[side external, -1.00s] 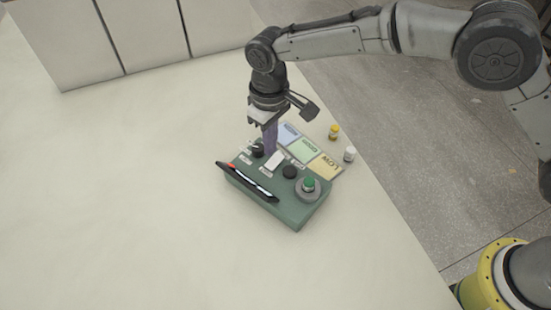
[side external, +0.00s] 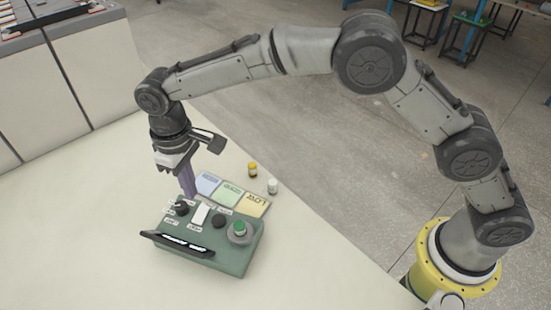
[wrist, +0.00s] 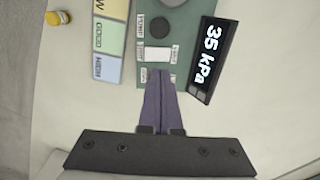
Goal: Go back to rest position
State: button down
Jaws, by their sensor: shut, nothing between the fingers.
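My gripper (side external: 188,192) is shut and empty. Its purple fingers point down at the back-left edge of the green control box (side external: 240,262); whether they touch it I cannot tell. In the wrist view the closed fingers (wrist: 161,76) end just short of the white switch (wrist: 158,54). The box also carries a dark knob (side external: 182,208) at left, a black round knob (side external: 219,221) and a green button (side external: 239,229). A tilted black display (wrist: 205,60) along its front edge reads 35 kPa.
Blue (side external: 208,183), green (side external: 229,193) and yellow (side external: 254,204) label cards lie behind the box. A yellow-capped bottle (side external: 252,170) and a white one (side external: 272,186) stand past them. The pale table (side external: 80,240) is clear at left and front.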

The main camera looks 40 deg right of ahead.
jog(key=w+d+r+m+t+y, duration=0.1)
jog(key=d+r+m+t, duration=0.1)
jog(key=d+r, duration=1.1)
jog(key=s+d+r+m+t, duration=0.2)
jog(key=s+d+r, duration=0.6)
jog(key=d+r, duration=0.2)
jog(key=s+d+m+t, duration=0.2)
jog(key=s+d, duration=0.6)
jog(key=s, duration=0.4)
jog(key=s+d+f+h, duration=0.1)
jog(key=s+d+f, duration=0.1)
jog(key=s+f, duration=0.7)
jog(key=shift+d+f, duration=0.2)
jog(key=shift+f, duration=0.15)
